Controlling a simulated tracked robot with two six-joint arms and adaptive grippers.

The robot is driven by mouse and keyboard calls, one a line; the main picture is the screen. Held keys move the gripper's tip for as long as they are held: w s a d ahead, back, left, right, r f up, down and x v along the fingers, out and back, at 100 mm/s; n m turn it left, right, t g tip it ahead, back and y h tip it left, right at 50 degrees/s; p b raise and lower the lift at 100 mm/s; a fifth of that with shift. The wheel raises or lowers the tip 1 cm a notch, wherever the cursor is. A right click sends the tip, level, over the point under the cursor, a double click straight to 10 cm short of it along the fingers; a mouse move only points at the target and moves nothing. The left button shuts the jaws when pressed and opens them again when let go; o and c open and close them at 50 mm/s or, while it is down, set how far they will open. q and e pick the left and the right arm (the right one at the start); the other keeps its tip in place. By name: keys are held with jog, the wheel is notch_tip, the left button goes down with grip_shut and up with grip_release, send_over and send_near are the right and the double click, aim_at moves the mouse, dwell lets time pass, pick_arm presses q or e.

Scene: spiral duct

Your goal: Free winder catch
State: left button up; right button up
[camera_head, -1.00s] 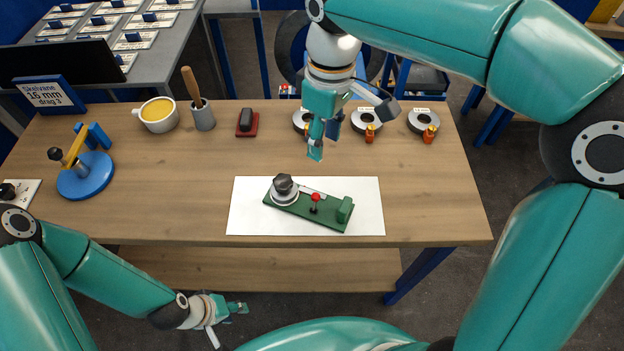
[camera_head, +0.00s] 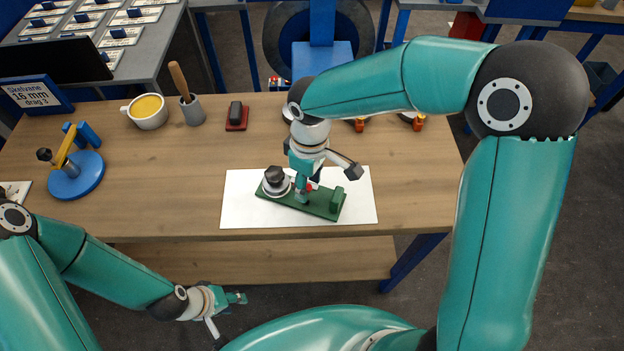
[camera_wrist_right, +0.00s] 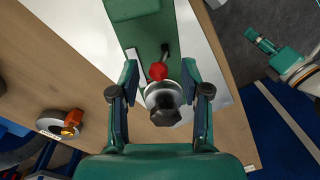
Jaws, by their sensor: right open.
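The winder has a green base (camera_head: 325,204) on a white sheet (camera_head: 240,200), with a dark lobed knob (camera_head: 275,175) on a pale round drum at its left end. Its red-tipped catch (camera_wrist_right: 158,71) is a small lever, partly hidden by my right gripper in the head view. My right gripper (camera_head: 303,196) points down over the winder. In the right wrist view its open fingers (camera_wrist_right: 159,66) stand on either side of the red ball, with gaps visible. The dark knob also shows there, nearer the palm. My left gripper (camera_head: 238,298) hangs low before the table; its jaw state is unclear.
A blue round stand with a yellow arm (camera_head: 75,175), a cup of yellow stuff (camera_head: 148,111), a grey pot with a wooden handle (camera_head: 191,110) and a red-based block (camera_head: 237,116) stand farther back. Orange items (camera_head: 418,123) stand at the back right.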

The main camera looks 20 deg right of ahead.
jog(key=shift+f, duration=0.15)
jog(key=shift+c, duration=0.3)
grip_shut()
jog(key=shift+w+d+g+p, duration=0.2)
jog(key=shift+g+p, duration=0.1)
jog(key=shift+p, duration=0.4)
jog(key=shift+w+d+f+g+y, duration=0.1)
jog(key=shift+w+g+y, duration=0.15)
jog(key=shift+y, duration=0.25)
jog(key=shift+o, duration=0.3)
grip_release()
jog(key=shift+s, duration=0.1)
